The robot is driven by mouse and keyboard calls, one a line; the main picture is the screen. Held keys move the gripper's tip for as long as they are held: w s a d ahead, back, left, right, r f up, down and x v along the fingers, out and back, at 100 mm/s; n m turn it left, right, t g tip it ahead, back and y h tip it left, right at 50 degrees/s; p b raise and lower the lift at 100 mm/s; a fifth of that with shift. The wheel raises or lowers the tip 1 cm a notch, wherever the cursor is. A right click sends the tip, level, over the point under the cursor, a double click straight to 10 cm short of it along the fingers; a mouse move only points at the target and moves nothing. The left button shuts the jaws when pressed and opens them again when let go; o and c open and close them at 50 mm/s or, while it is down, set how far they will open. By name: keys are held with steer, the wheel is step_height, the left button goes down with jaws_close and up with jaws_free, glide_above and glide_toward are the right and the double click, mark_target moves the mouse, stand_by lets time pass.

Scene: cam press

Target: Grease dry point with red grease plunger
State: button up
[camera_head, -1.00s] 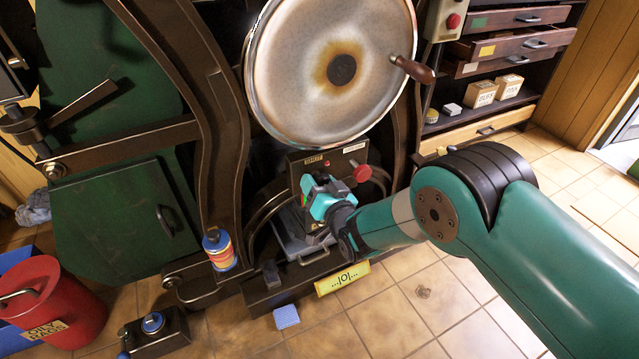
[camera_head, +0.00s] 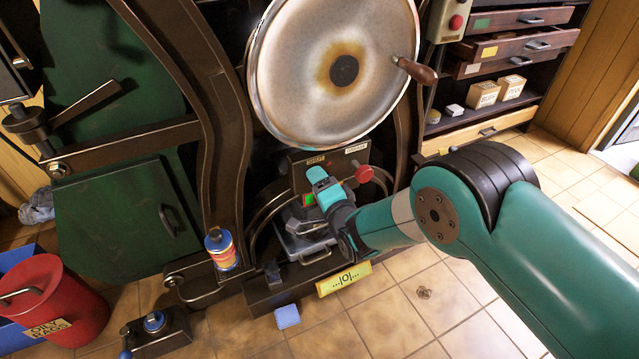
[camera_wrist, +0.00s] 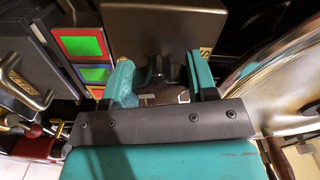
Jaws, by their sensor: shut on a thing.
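A red round knob (camera_head: 364,173) on a stem, which looks like the red plunger, sticks out of the press's lower front, right of my gripper (camera_head: 318,186). My gripper is at the dark label-bearing block under the big disc. In the wrist view my gripper (camera_wrist: 162,82) is closed around a small dark piece (camera_wrist: 167,66) between its teal fingers, in front of a brown plate. I cannot tell exactly what this piece is. I cannot pick out the dry point; my gripper and wrist hide part of the block.
The big metal disc (camera_head: 300,85) with its wooden handle (camera_head: 416,70) hangs just above my gripper. A grey tray (camera_head: 299,246) lies below. A striped can (camera_head: 220,250) stands left, with a red bin (camera_head: 55,305) farther left.

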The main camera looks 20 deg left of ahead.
steer(key=shift+m, duration=1)
steer(key=o, duration=0.9)
steer(key=shift+v, duration=8.75)
